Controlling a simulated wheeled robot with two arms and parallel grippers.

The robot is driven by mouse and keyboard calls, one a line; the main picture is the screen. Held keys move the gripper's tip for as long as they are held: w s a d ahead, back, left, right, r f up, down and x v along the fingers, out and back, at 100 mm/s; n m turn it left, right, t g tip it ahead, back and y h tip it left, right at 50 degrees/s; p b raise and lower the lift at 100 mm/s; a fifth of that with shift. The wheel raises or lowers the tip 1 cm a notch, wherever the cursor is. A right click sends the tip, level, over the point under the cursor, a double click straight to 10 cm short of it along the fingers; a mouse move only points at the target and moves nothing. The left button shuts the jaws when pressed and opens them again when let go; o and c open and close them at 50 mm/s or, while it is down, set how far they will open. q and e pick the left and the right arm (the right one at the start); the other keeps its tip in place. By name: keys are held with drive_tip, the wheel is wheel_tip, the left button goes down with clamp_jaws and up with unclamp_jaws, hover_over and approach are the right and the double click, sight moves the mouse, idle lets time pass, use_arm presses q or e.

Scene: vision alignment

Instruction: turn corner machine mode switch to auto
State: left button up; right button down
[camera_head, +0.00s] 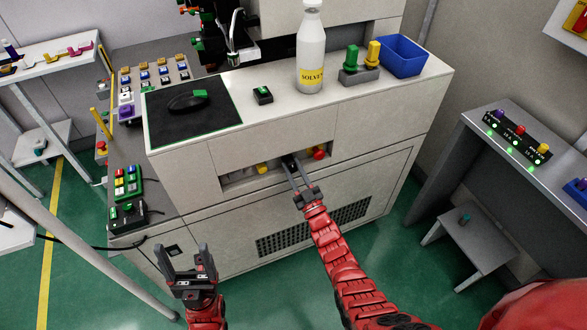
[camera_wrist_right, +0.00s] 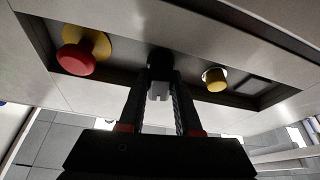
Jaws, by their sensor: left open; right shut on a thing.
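The mode switch is a dark knob with a pale tip (camera_wrist_right: 158,90), set in the recessed panel on the front of the corner machine (camera_head: 290,185). In the right wrist view it sits between the fingers of my right gripper (camera_wrist_right: 158,85). In the head view my right gripper (camera_head: 292,165) reaches into the recess and is shut on the knob, hiding most of it. The switch's pointing direction and any labels cannot be read. My left gripper (camera_head: 185,262) is open and empty, low in front of the machine's left side.
In the recess, a red mushroom button (camera_wrist_right: 76,57) and a yellow button (camera_wrist_right: 215,79) flank the switch closely. A solvent bottle (camera_head: 311,55), blue bin (camera_head: 403,56) and mouse (camera_head: 188,102) stand on the machine's top. A grey side table (camera_head: 530,130) stands at right.

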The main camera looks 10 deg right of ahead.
drive_tip(key=shift+f+m+t+h, duration=0.15)
drive_tip(key=shift+m+h, duration=0.2)
drive_tip(key=shift+m, duration=0.5)
drive_tip(key=shift+m+t+h, duration=0.15)
drive_tip(key=shift+m+h, duration=0.2)
drive_tip(key=shift+m, duration=0.5)
drive_tip(key=c, duration=0.6)
unclamp_jaws()
drive_tip(key=b+v, duration=0.2)
drive_tip(key=v, duration=1.5)
drive_tip(key=shift+s, duration=0.3)
drive_tip(key=shift+a, duration=0.15)
